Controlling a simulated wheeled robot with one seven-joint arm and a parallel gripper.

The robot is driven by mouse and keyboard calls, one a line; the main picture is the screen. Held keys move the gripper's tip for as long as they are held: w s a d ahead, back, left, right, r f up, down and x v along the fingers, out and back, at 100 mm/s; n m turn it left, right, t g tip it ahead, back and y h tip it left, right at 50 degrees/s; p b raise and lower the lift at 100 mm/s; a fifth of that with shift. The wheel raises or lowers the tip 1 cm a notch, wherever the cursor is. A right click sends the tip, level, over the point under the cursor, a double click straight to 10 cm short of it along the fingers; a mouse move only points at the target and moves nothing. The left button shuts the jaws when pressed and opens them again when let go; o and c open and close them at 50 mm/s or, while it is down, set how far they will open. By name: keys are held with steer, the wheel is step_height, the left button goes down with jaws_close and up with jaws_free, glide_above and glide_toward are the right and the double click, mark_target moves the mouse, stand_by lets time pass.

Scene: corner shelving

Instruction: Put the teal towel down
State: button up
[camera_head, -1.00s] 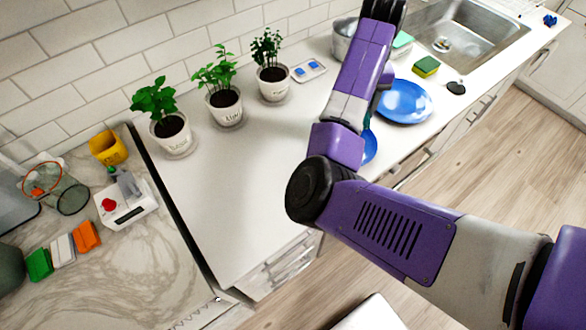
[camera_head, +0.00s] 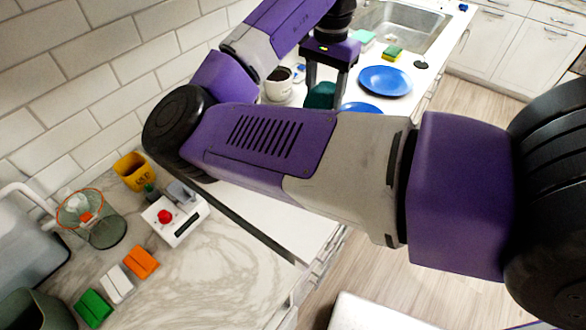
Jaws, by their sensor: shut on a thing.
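My gripper (camera_head: 325,90) is over the white counter at the upper middle, with its two fingers pointing down. A dark teal bundle, the teal towel (camera_head: 319,97), shows between and below the fingers, and the gripper is shut on it. I cannot tell whether the towel touches the counter. My purple arm crosses the picture and hides much of the counter behind it.
Blue plates (camera_head: 385,80) lie right of the gripper, one partly hidden. A green-and-yellow sponge (camera_head: 392,53) lies near the sink (camera_head: 405,24). A white plant pot (camera_head: 279,87) stands close on the left. A white scale (camera_head: 175,215) and a yellow cup (camera_head: 133,171) stand at lower left.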

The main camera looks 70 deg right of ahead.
step_height(320, 180, down, 20)
steer(key=shift+r, duration=0.1)
stand_by(0.5)
steer(key=shift+f, duration=0.2)
steer(key=o, duration=1.2)
step_height(320, 180, up, 12)
steer(key=shift+r+b, duration=0.15)
steer(key=shift+b, duration=0.2)
